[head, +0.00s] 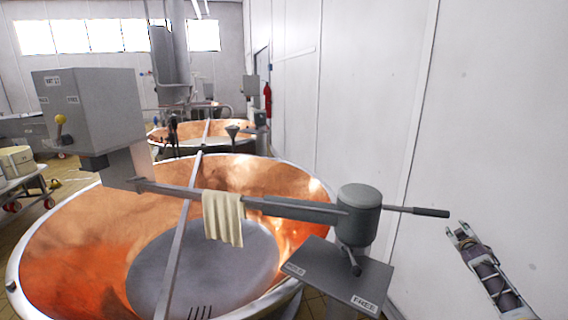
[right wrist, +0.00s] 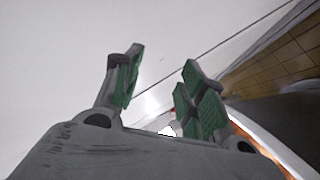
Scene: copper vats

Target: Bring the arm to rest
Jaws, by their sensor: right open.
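A grey swing arm (head: 290,207) spans the near copper vat (head: 75,235), running from a large grey box (head: 95,108) at the left to a grey cylinder (head: 359,213) at the right. A dark handle (head: 430,212) sticks out right of the cylinder. A small lever (head: 354,264) hangs below it over a grey plate (head: 350,285), which has a label reading FREE and another too small to read surely. My right gripper (head: 456,230) is open and empty, below and right of the handle, apart from it. Its spread green-padded fingers show in the right wrist view (right wrist: 160,85). My left gripper is out of view.
A cream cloth (head: 223,218) hangs over the swing arm. A thin bar (head: 178,250) crosses the near vat. A second copper vat (head: 180,132) stands behind. The white wall (head: 500,120) lies close behind my right gripper. A cart with cheeses (head: 17,162) stands at the left.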

